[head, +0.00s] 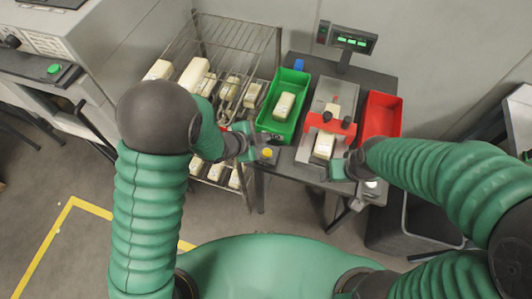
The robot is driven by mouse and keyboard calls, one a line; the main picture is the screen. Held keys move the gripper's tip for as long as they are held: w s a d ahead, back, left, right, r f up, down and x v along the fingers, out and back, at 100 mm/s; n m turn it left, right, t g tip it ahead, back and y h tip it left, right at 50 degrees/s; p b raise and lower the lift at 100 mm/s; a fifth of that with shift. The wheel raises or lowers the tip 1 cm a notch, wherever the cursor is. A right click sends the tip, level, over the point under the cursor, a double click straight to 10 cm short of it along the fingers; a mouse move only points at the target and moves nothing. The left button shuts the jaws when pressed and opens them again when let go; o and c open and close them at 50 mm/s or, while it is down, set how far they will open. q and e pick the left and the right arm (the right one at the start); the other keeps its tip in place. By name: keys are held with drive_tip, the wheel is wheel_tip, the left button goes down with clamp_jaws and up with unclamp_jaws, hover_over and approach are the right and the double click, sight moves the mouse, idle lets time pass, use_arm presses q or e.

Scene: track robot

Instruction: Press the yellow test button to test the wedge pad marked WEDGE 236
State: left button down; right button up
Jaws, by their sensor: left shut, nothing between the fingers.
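The yellow test button (267,153) shows at the front left corner of the table. My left gripper (256,146) is shut and empty right beside it; I cannot tell whether it touches the button. A cream wedge pad (324,145) lies on the metal tester (309,146), at the red clamp piece with dark knobs (331,123). Its marking is too small to read. My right gripper (343,170) is just right of this pad, and its fingers are too unclear to show open or shut.
A green bin (263,123) holding a cream pad (284,106) stands left of the tester. A red bin (382,115) stands right. A display with green digits (352,40) rises behind. A wire rack (236,46) with several pads is at left.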

sight(265, 154)
use_arm(q)
drive_tip(key=f+b, duration=0.1)
drive_tip(key=f, duration=0.1)
drive_tip(key=f+b, duration=0.2)
drive_tip(key=d+f+b, duration=0.1)
drive_tip(key=f+b, duration=0.1)
drive_tip(key=shift+f, duration=0.4)
drive_tip(key=shift+a, duration=0.25)
drive_tip(key=shift+a, duration=0.1)
idle(0.3)
idle(0.8)
drive_tip(key=shift+f+b, duration=0.3)
